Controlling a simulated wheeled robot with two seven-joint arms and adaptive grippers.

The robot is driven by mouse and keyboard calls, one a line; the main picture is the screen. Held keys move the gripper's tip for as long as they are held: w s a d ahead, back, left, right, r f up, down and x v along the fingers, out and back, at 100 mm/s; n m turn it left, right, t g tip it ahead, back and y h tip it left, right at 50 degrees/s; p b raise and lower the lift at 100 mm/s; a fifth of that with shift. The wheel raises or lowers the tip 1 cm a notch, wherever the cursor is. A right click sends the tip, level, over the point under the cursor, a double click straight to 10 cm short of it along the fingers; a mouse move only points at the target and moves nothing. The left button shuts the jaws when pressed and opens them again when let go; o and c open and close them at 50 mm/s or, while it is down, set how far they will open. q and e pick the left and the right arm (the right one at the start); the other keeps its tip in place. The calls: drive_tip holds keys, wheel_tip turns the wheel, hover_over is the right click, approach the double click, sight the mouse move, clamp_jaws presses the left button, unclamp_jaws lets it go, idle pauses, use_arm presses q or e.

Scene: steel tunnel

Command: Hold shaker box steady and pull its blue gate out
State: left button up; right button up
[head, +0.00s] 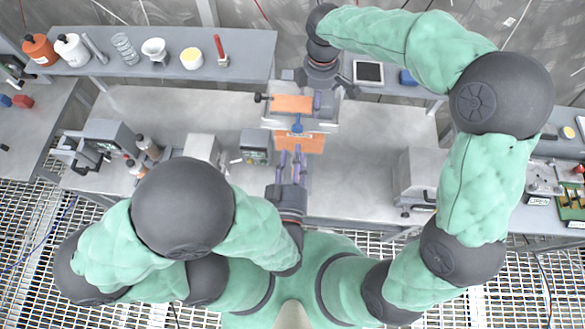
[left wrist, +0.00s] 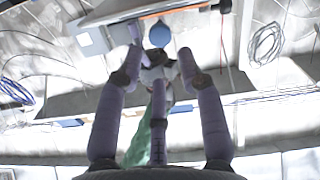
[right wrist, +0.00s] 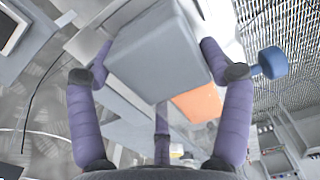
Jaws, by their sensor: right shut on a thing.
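The shaker box (head: 300,115) is grey with orange panels, above the middle of the bench in the head view. Its grey body (right wrist: 160,55) fills the space between the fingers in the right wrist view. My right gripper (head: 316,96) reaches it from the back and is shut on it.
A back shelf (head: 240,45) holds bottles, a funnel and a white jar (head: 192,58). Grey machines stand left (head: 108,133) and right (head: 420,175) on the bench. A small device (head: 255,147) sits just left of my left gripper. Bare bench (head: 365,150) lies to the right.

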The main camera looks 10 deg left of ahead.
use_arm(q)
drive_tip(key=shift+s, duration=1.6)
use_arm(e)
drive_tip(key=shift+f, duration=0.1)
drive_tip(key=o, duration=1.2)
